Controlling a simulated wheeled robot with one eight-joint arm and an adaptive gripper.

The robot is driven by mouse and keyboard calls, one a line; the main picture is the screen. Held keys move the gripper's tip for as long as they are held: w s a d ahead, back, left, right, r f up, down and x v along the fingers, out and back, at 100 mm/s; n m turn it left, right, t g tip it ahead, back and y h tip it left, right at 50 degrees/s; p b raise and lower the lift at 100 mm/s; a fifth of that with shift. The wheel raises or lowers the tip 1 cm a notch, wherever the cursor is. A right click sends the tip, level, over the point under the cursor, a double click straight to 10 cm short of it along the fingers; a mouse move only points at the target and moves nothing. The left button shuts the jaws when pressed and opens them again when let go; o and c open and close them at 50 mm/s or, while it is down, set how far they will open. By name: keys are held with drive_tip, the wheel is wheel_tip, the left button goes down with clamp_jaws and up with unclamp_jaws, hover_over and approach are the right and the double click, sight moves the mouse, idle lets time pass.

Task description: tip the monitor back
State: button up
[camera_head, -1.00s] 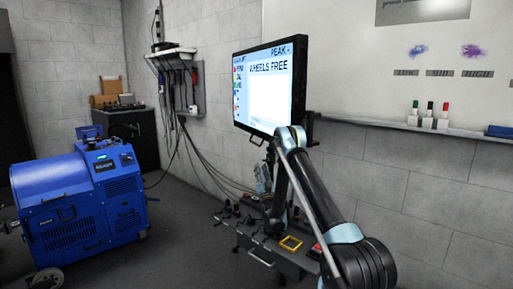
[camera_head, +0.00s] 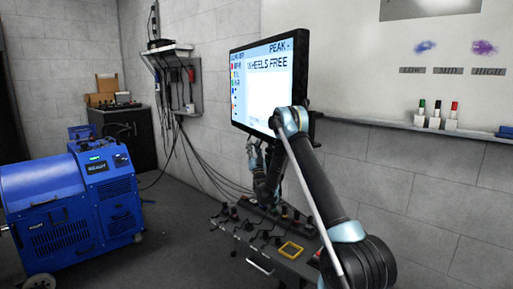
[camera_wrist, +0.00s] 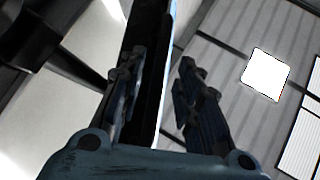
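The monitor (camera_head: 268,84) is a wide black-framed screen reading "WHEELS FREE", in front of the wall in the head view. It stands above the control bench. My gripper (camera_head: 256,148) is just under the monitor's lower edge, partly hidden behind my arm. In the wrist view my gripper (camera_wrist: 158,85) has its two dark fingers spread apart. The monitor's dark edge (camera_wrist: 155,60) runs between them, close to the left finger, with a gap to the right finger. I cannot tell whether the left finger touches it.
The bench (camera_head: 232,222) below holds several knobs and a yellow square frame (camera_head: 290,250). A blue wheeled machine (camera_head: 75,205) stands at left. A wall shelf (camera_head: 183,47) with hanging cables is behind. A ledge with markers (camera_head: 436,122) is at right. Floor between machine and bench is clear.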

drive_tip(key=shift+w+a+r, duration=0.15)
drive_tip(key=shift+w+r, duration=0.15)
drive_tip(key=shift+r, duration=0.05)
drive_tip(key=shift+w+d, duration=0.1)
drive_tip(key=shift+d, duration=0.1)
clamp_jaws()
drive_tip(key=shift+a, duration=0.1)
drive_tip(key=shift+s+a+r, duration=0.25)
drive_tip(key=shift+s+a, duration=0.35)
drive_tip(key=shift+a, duration=0.35)
drive_tip(key=shift+s+a+r, duration=0.2)
drive_tip(key=shift+s+a, duration=0.4)
drive_tip(key=shift+a, duration=0.35)
unclamp_jaws()
drive_tip(key=shift+s+r, duration=0.1)
